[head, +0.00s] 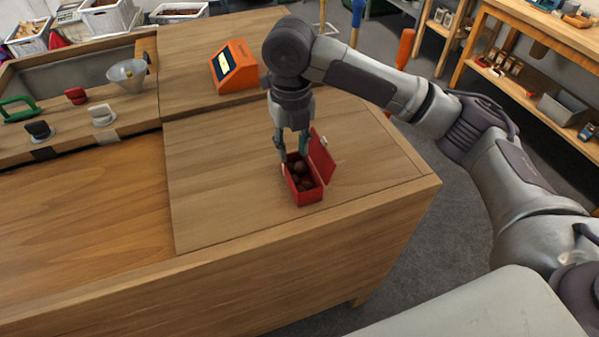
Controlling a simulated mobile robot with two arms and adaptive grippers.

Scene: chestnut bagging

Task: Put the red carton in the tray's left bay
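The red carton (308,198) is on the wooden bench top, near its right end. It looks upright, its lid (323,162) is open on the right side, and several brown chestnuts (300,168) show inside. My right gripper (293,158) points down at the far end of the carton. Its fingers are apart, one by the carton's left side and one near the lid. I cannot tell whether they press on the carton. My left gripper is not in view. I see no tray with bays that I can make out.
An orange device with a display (234,67) stands behind on a raised board. A funnel (127,73), a green handle (18,109) and small red, black and white items lie at left, near a grey basin (80,68). The bench left of the carton is clear.

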